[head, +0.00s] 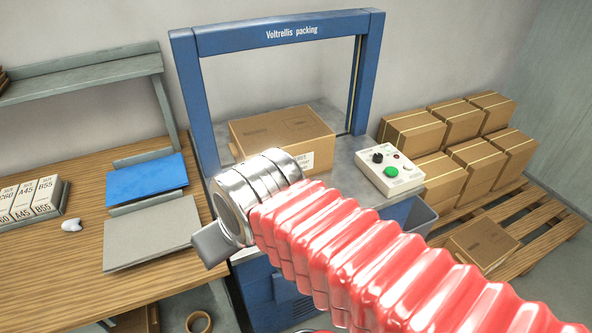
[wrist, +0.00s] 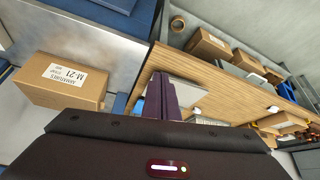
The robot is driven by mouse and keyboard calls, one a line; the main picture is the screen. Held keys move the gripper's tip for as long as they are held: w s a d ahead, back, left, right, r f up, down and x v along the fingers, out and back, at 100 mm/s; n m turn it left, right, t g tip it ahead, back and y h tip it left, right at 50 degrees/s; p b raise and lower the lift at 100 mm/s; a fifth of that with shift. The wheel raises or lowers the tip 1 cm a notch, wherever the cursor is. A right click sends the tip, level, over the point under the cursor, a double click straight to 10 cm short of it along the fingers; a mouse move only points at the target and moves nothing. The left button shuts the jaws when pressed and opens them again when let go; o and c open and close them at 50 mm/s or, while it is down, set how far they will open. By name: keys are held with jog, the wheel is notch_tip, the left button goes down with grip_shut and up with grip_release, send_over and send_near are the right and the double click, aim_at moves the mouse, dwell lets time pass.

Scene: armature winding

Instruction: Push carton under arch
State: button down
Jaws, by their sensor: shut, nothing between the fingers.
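The brown carton (head: 280,126) sits on the steel top of the packing machine, between the posts of the blue arch (head: 275,36). I cannot tell exactly how far under the arch it is. Its label shows in part in the head view. In the wrist view the carton (wrist: 50,92) lies at the left, with a white label reading M-21. My gripper's dark fingers (wrist: 161,84) are shut and empty, to the right of the carton in that view and apart from it.
A control box (head: 391,171) with a green button stands right of the carton. A wooden bench (head: 70,262) at the left holds a blue folder (head: 147,184), a grey board (head: 155,236) and white boxes (head: 30,199). Strapped cartons (head: 468,125) stand on a pallet (head: 548,236) at the right.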

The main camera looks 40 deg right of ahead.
jog(key=shift+w, duration=0.2)
jog(key=w+d+f+m+t+h, duration=0.2)
jog(key=w+d+f+m, duration=0.25)
jog(key=w+d, duration=0.55)
jog(key=w+d+f+m+t+h, duration=0.2)
jog(key=w+d+f+m, duration=0.25)
jog(key=w+d, duration=0.6)
jog(key=s+d+f+m+t, duration=0.1)
jog(key=d+f+m, duration=0.1)
jog(key=d+f, duration=0.1)
jog(key=s+d+f+m+t, duration=0.2)
jog(key=d+f+m, duration=0.1)
jog(key=d+f, duration=0.1)
jog(key=s+d+f+m+t, duration=0.2)
jog(key=d+f, duration=0.2)
jog(key=shift+s+d+f+m, duration=0.15)
jog(key=shift+s+d+m, duration=0.05)
jog(key=shift+d+m, duration=0.1)
jog(key=s+m, duration=0.1)
jog(key=s+f+m+t, duration=0.1)
jog(key=s, duration=0.1)
jog(key=s+d+m+t, duration=0.1)
jog(key=m, duration=0.1)
jog(key=shift+s+d+f+h, duration=0.1)
jog(key=shift+s+f+h, duration=0.1)
jog(key=shift+h, duration=0.2)
jog(key=shift+s+m+t, duration=0.3)
jog(key=shift+s+t, duration=0.05)
jog(key=shift+t, duration=0.05)
